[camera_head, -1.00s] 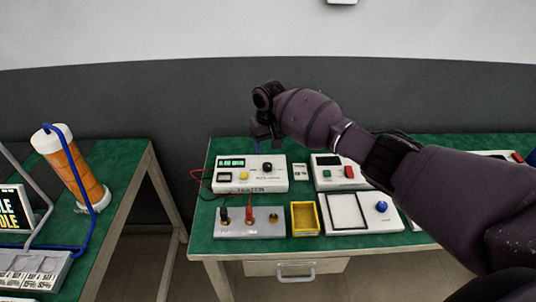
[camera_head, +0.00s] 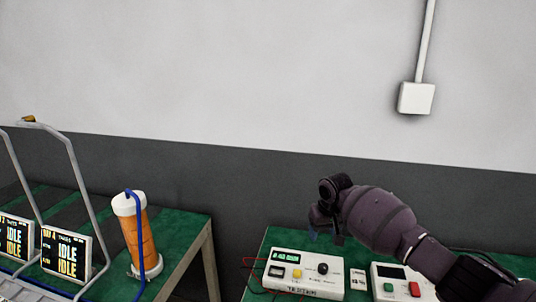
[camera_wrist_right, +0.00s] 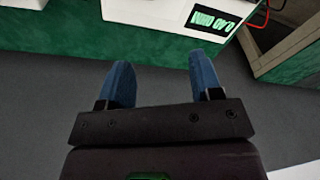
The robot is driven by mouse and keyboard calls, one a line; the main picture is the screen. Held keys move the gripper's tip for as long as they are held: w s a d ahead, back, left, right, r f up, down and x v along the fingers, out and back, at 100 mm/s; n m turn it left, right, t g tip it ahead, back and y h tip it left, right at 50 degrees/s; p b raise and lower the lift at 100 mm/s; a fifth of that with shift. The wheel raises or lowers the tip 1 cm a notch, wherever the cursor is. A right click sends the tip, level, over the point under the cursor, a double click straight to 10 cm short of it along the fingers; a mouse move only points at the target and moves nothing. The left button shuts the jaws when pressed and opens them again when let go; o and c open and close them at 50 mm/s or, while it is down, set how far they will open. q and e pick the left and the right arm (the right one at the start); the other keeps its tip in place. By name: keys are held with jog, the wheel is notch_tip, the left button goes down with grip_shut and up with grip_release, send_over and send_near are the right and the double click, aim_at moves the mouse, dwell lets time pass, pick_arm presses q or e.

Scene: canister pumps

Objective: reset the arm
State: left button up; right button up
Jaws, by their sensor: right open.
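My right arm comes in from the lower right of the head view. Its gripper (camera_head: 325,226) is above the back of the right-hand green table, over the white meter box (camera_head: 304,273). In the right wrist view my right gripper (camera_wrist_right: 163,85) shows two blue fingers spread apart with nothing between them. Beyond the fingertips there are the grey floor or wall, the green table edge (camera_wrist_right: 50,57) and the meter box with its green display (camera_wrist_right: 213,19). My left gripper is not in either view.
A second white box (camera_head: 400,284) with green and red buttons stands right of the meter box. On the left table are an orange canister (camera_head: 141,240) with a blue tube and screens reading IDLE (camera_head: 66,255). A gap separates the tables. A white wall box (camera_head: 416,98) hangs above.

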jog(key=w+a+r+n+t+y, duration=0.2)
jog(key=a+r+n+t+y, duration=0.2)
jog(key=a+r+t, duration=0.35)
jog(key=s+d+f+m+t+h, duration=0.1)
jog(key=s+d+f, duration=0.3)
jog(key=s, duration=0.6)
jog(key=s+d+f+m+t+h, duration=0.1)
jog(key=s+d+f, duration=0.3)
jog(key=s+f, duration=0.4)
jog(key=s+d+f+m+t+h, duration=0.1)
jog(key=s+d+f, duration=0.4)
jog(key=s, duration=0.8)
jog(key=shift+s+d+f+m+t+h, duration=0.15)
jog(key=shift+f+m+t+h, duration=0.25)
jog(key=shift+t, duration=0.45)
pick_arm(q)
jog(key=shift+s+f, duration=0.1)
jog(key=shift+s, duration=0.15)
pick_arm(e)
jog(key=s+d+f+m+g+h, duration=0.1)
jog(key=s+d+f+g, duration=0.1)
jog(key=s+f, duration=0.5)
jog(key=s, duration=0.3)
jog(key=shift+s+d+g, duration=0.15)
jog(key=shift+s+g, duration=0.15)
jog(key=shift+s, duration=0.1)
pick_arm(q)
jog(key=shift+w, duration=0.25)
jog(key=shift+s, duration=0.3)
